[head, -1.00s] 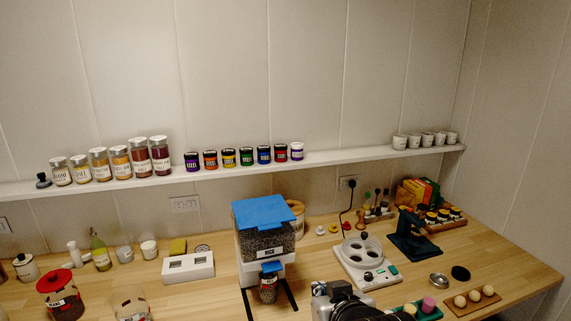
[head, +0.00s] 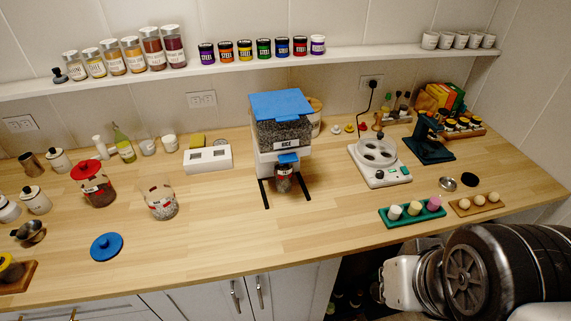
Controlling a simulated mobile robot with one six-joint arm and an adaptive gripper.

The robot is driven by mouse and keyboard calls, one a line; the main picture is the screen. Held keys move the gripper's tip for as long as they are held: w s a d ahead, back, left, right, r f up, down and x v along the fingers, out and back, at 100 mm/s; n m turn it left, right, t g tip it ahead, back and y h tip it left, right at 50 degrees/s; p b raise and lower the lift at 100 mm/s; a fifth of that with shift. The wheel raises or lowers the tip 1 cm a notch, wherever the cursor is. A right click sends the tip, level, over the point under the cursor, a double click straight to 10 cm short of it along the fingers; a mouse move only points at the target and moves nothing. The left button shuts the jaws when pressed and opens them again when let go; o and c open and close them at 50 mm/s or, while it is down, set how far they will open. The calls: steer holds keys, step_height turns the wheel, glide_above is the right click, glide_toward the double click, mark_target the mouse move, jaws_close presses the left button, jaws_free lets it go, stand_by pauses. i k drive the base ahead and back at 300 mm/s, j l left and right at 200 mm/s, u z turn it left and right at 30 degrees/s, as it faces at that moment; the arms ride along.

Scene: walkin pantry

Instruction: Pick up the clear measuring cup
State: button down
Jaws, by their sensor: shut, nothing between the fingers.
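I cannot tell for certain which vessel is the clear measuring cup. A clear open vessel (head: 162,203) with red marks and greyish contents low inside stands upright left of the counter's middle. A smaller clear vessel (head: 283,181) with dark contents stands under the blue spout of the rice dispenser (head: 280,135). My arm shows large at the lower right, well away from both vessels. My gripper's fingers are not in view.
A red-lidded jar (head: 94,188) stands left of the open vessel, and a blue lid (head: 106,246) lies in front. A white hot plate (head: 378,162) and a green tray (head: 398,219) are to the right. The front middle of the counter (head: 225,245) is clear.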

mark_target(283, 174)
steer(key=i+l+u, duration=0.4)
steer(key=i+l, duration=0.4)
steer(key=i, duration=0.1)
